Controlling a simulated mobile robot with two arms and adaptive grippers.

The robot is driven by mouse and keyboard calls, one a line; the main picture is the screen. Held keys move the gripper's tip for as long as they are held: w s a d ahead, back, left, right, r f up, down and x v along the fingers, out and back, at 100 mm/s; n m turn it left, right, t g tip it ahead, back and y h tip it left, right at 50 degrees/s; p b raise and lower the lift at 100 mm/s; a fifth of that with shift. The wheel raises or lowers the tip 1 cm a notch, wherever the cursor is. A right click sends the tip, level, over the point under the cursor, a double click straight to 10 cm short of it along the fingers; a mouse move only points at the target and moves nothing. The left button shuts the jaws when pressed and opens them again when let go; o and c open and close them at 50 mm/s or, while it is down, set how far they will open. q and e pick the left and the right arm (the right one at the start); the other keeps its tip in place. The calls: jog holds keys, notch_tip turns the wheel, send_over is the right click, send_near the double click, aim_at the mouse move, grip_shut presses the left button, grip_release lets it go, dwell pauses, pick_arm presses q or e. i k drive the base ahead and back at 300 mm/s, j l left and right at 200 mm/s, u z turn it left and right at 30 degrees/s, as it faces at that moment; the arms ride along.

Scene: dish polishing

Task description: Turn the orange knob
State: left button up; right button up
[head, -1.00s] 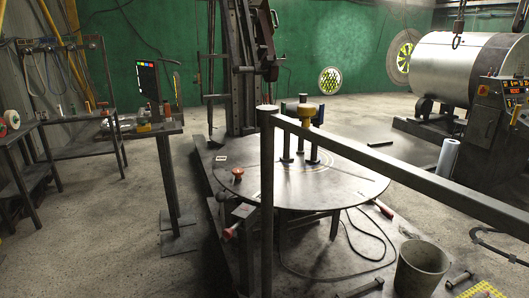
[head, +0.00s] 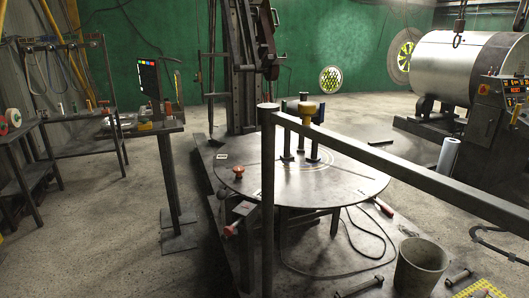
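A small orange-red knob (head: 239,172) stands upright on the left part of a round grey metal table (head: 345,188). Neither of my grippers is in the head view, and nothing touches the knob on the table.
A grey rail (head: 400,158) with an upright post (head: 267,210) crosses in front of the table. A bucket (head: 421,265) stands front right. A stand with a screen (head: 149,79) and workbenches are at left. A large metal drum (head: 463,68) is at right. Floor at front left is clear.

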aim_at(239, 170)
jog(key=i+z, duration=0.1)
jog(key=z, duration=0.3)
jog(key=j+z, duration=0.15)
jog(key=z, duration=0.25)
jog(key=i+j+z, duration=0.1)
jog(key=z, duration=0.3)
jog(key=i+j+z, duration=0.2)
jog(key=j+z, duration=0.2)
jog(key=j, duration=0.45)
jog(key=i+j+z, duration=0.1)
jog(key=j+z, duration=0.25)
jog(key=j, duration=0.5)
jog(key=j+z, duration=0.4)
jog(key=j, duration=0.5)
jog(key=k, duration=0.05)
